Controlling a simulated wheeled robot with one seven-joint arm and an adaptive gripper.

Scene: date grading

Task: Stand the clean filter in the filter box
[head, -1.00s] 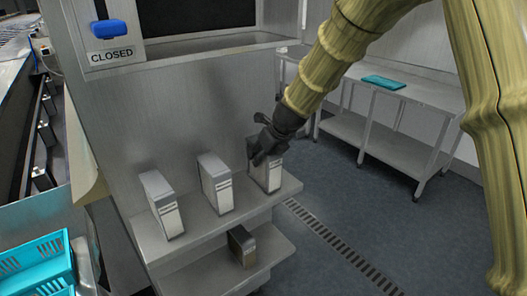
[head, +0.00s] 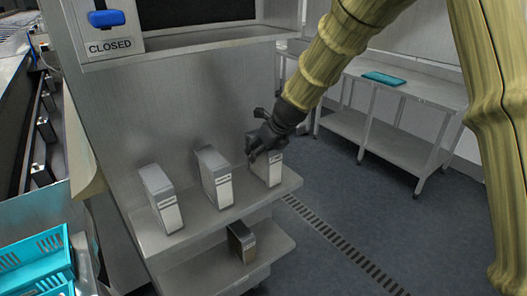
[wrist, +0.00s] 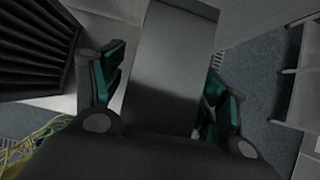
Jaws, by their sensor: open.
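Three grey-white filters stand upright on the upper shelf in the head view: left (head: 167,208), middle (head: 219,187) and right (head: 271,173). A fourth, darker and brownish filter (head: 242,243) stands on the lower shelf. My gripper (head: 258,152) is at the top of the right filter and partly hides it. In the wrist view, a grey block (wrist: 175,75), which looks like that filter, lies between the open fingers (wrist: 165,88). Whether the pads touch it I cannot tell. Which opening is the filter box is not clear.
The steel cabinet (head: 110,130) behind the shelves has a dark window (head: 200,15), a blue handle (head: 105,18) and a CLOSED label. Turquoise crates (head: 35,262) stand at lower left. A steel table (head: 420,88) with a turquoise item (head: 384,79) is at back right. The floor between is clear.

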